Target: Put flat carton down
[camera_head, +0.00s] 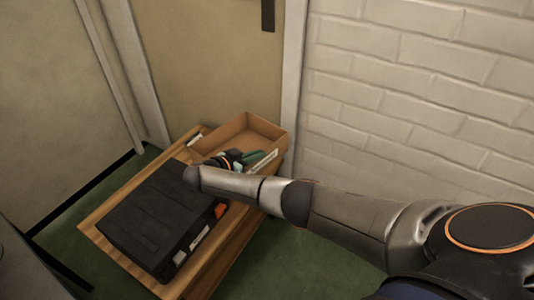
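A shallow open brown cardboard box (214,141) stands at the back right of a low wooden table. Slim green and white items (264,159) show at its near side; I cannot tell which of them, if any, is the flat carton. My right arm reaches in from the right, and its dark gripper (232,158) is at the near left side of the box, beside these items. The wrist partly hides the fingers, so I cannot see whether they are open or hold something. My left gripper is not in view.
A black case (150,220) with orange and white marks covers much of the wooden table (95,222). A small white item (195,139) lies at the table's back edge. A door is behind, a white brick wall (400,100) at right. Green floor (310,262) is clear in front.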

